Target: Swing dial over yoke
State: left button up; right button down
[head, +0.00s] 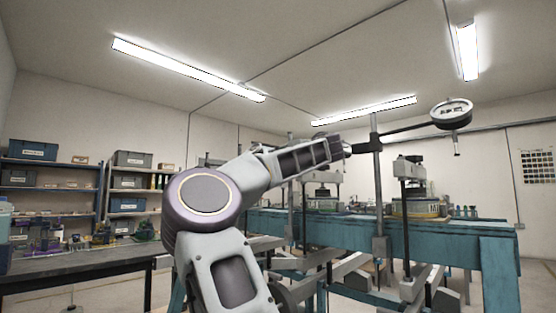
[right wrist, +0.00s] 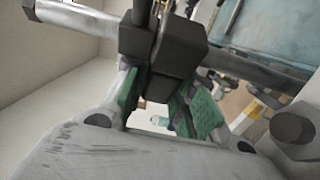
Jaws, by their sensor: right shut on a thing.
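The round white-faced dial (head: 452,111) sits at the right end of a black arm (head: 405,129) in the head view, with its stem pointing down. The arm is carried by an upright grey post (head: 377,185). The nearest yoke (head: 409,168) stands behind and right of the post; the dial shows above and to its right. My right gripper (head: 340,149) reaches the post's left side. In the right wrist view its green-padded fingers (right wrist: 160,100) are shut around the black clamp block (right wrist: 165,50). The exact contact is partly hidden. My left gripper is out of view.
A long blue bench (head: 350,232) carries several lever frames, with another yoke (head: 322,172) further left. Hanging levers and weights (head: 350,265) crowd below it. A dark worktable (head: 80,260) and shelves of bins (head: 40,180) stand at the left.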

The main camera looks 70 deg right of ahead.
jog(key=shift+f, duration=0.15)
jog(key=c, duration=1.5)
grip_release()
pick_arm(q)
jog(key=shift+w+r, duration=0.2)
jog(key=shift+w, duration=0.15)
pick_arm(e)
jog(key=o, duration=0.3)
jog(key=shift+o, duration=0.2)
